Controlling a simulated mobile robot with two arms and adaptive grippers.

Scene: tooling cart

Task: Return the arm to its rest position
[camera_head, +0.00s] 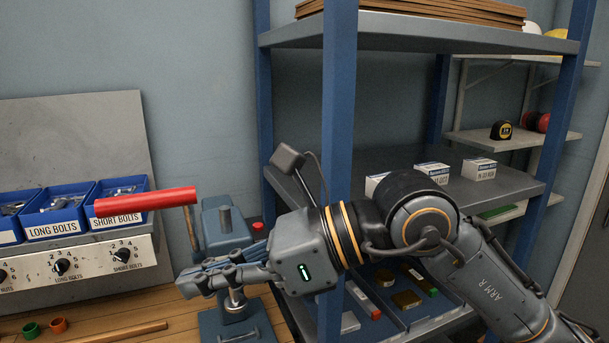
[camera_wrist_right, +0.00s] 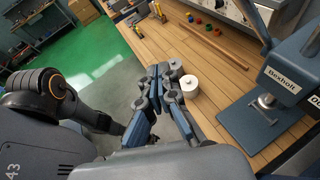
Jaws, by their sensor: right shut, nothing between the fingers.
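My right arm (camera_head: 490,285) comes in from the lower right in the head view and reaches left past the blue rack post. Its right gripper (camera_head: 190,282) points left, in front of the blue-grey bench press (camera_head: 225,232). The fingers are together and hold nothing. In the right wrist view the closed fingers (camera_wrist_right: 157,72) show over the near edge of the wooden bench. Whether they touch anything there I cannot tell. A dark arm of mine with an orange ring (camera_wrist_right: 55,88) is at the left of that view. I cannot make out my left gripper.
The press has a red lever handle (camera_head: 146,201). A blue rack (camera_head: 340,100) with shelves stands close behind my right arm. Blue bolt bins (camera_head: 55,222) are at the left. Green floor (camera_wrist_right: 65,60) lies beyond the bench edge.

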